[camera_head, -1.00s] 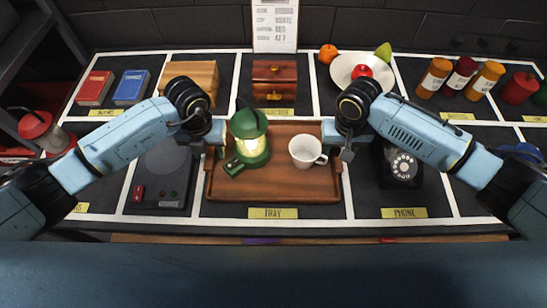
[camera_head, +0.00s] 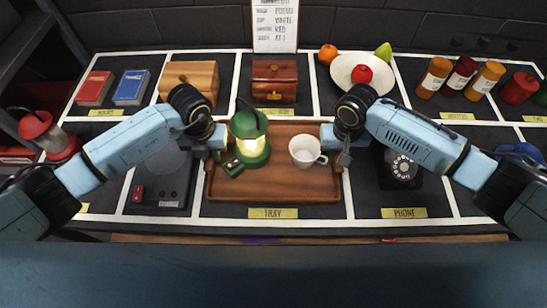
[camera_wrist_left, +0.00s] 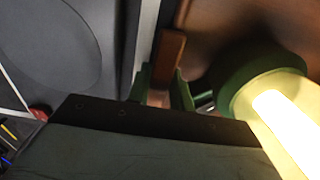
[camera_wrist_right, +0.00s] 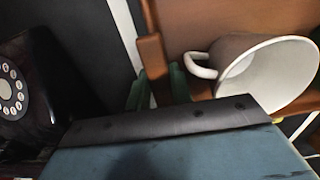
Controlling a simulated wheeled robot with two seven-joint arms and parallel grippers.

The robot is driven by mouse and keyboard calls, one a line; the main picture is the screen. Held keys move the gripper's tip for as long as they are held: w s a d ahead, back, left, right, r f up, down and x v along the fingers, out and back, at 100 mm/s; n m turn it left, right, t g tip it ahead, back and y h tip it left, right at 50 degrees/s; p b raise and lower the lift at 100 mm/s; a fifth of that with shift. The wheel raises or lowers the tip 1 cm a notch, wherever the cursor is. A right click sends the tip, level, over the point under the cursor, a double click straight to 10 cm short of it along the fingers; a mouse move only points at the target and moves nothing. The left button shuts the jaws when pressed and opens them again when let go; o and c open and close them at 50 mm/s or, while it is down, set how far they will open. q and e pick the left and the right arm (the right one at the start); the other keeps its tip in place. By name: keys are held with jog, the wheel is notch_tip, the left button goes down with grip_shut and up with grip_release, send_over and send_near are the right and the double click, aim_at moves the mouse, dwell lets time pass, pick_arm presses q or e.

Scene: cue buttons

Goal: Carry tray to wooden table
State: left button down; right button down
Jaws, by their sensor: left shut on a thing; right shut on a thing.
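The brown wooden tray (camera_head: 270,183) sits in the front middle cell of the counter, above the yellow TRAY label. A lit green lantern (camera_head: 250,140) stands on its left part and a white mug (camera_head: 305,151) on its right part. My left gripper (camera_head: 218,148) is shut on the tray's left edge; in the left wrist view its green fingers (camera_wrist_left: 163,92) straddle the brown rim. My right gripper (camera_head: 333,148) is shut on the tray's right edge; in the right wrist view its fingers (camera_wrist_right: 158,88) straddle the rim beside the mug. No wooden table is clearly identifiable.
A black rotary phone (camera_head: 402,166) stands close right of the tray. A dark device with buttons (camera_head: 160,188) lies close left. Behind are a wooden box (camera_head: 190,76), a small chest (camera_head: 275,80) and a fruit plate (camera_head: 357,72). A red lantern (camera_head: 48,135) stands far left.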

pick_arm(q)
jog(key=shift+w+r, duration=0.1)
jog(key=shift+r, duration=0.1)
pick_arm(e)
jog(key=shift+w+r, duration=0.1)
jog(key=shift+r, duration=0.05)
